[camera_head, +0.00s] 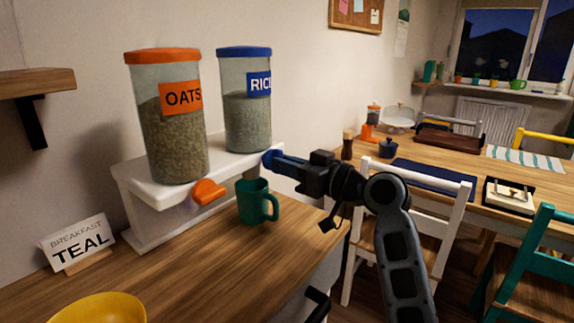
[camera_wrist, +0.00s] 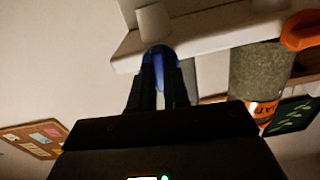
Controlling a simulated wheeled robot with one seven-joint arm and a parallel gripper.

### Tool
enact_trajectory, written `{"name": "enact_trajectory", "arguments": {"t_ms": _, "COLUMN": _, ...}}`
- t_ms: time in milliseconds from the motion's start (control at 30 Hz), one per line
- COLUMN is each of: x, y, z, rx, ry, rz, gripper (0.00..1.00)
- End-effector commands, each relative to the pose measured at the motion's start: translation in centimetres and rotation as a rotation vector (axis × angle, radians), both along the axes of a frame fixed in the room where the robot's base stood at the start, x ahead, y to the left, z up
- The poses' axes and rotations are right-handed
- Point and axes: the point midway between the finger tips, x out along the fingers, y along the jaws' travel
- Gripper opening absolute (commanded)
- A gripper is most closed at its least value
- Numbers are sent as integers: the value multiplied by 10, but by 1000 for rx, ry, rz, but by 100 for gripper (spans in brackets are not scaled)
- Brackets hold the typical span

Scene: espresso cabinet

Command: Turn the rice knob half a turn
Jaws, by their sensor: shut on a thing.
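The rice dispenser (camera_head: 247,112) is a clear jar with a blue lid and a blue RICE label, standing on the white shelf stand (camera_head: 140,190). The blue rice knob (camera_head: 268,160) sits at the stand's front edge below it. My gripper (camera_head: 274,161) reaches it from the right and is shut on the knob. In the wrist view the blue knob (camera_wrist: 158,62) shows between my two dark fingers (camera_wrist: 158,80). The fingers hide part of it. A teal mug (camera_head: 253,204) stands upright on the counter below, left of my arm.
The oats jar (camera_head: 172,135) with its orange knob (camera_head: 208,192) stands left of the rice. A white chair (camera_head: 440,235) and dining table (camera_head: 405,165) lie to the right.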

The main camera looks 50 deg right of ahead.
Motion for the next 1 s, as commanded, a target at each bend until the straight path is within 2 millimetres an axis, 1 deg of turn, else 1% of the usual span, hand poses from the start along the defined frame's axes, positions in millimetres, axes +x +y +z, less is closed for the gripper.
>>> {"name": "enact_trajectory", "arguments": {"t_ms": 267, "x": 0, "y": 0, "z": 0, "rx": 19, "ry": 2, "rz": 0, "gripper": 0}}
{"name": "enact_trajectory", "arguments": {"t_ms": 467, "x": 0, "y": 0, "z": 1, "rx": 100, "ry": 5, "rz": -1, "gripper": 0}}
{"name": "enact_trajectory", "arguments": {"t_ms": 667, "x": -1, "y": -1, "z": 3, "rx": 253, "ry": 11, "rz": -1, "gripper": 0}}
{"name": "enact_trajectory", "arguments": {"t_ms": 1000, "x": 0, "y": 0, "z": 3, "rx": 576, "ry": 22, "rz": -1, "gripper": 0}}
